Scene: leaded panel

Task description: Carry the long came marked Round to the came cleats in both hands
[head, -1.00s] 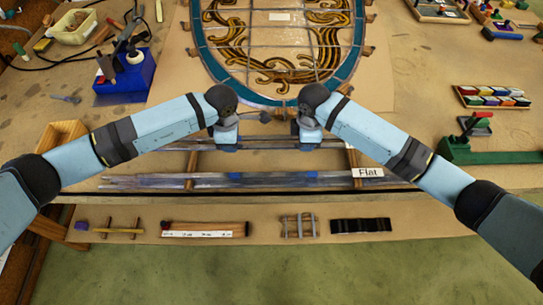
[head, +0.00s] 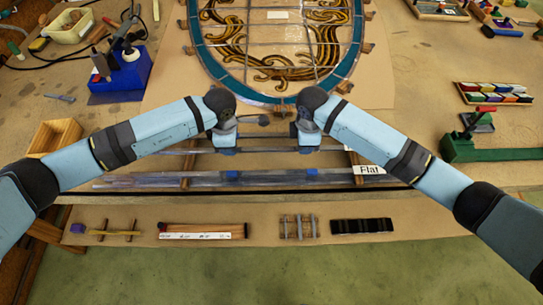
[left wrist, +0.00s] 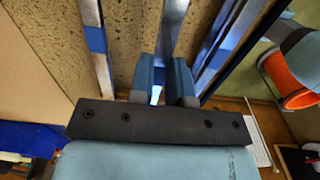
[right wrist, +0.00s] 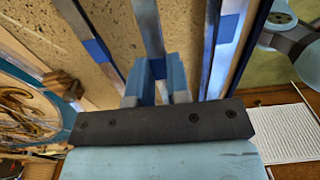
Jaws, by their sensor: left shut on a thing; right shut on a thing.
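My left gripper (head: 226,151) and right gripper (head: 305,148) are side by side over the bench, near the oval panel's lower edge. Each is shut on a long grey came; it passes between the left fingers in the left wrist view (left wrist: 172,30) and the right fingers in the right wrist view (right wrist: 149,30). In the head view the came (head: 265,150) shows as a thin strip between the grippers. I cannot read a Round mark on it. Another bundle of cames (head: 270,182) lies in front, with a label (head: 368,170) reading Flat. I cannot identify the came cleats with certainty.
The leaded oval panel (head: 356,65) lies behind the grippers. A wooden box (head: 54,136) and blue tool stand (head: 120,75) are at left, a green tool (head: 490,150) at right. Small tools, including a black block (head: 362,226), lie along the front strip.

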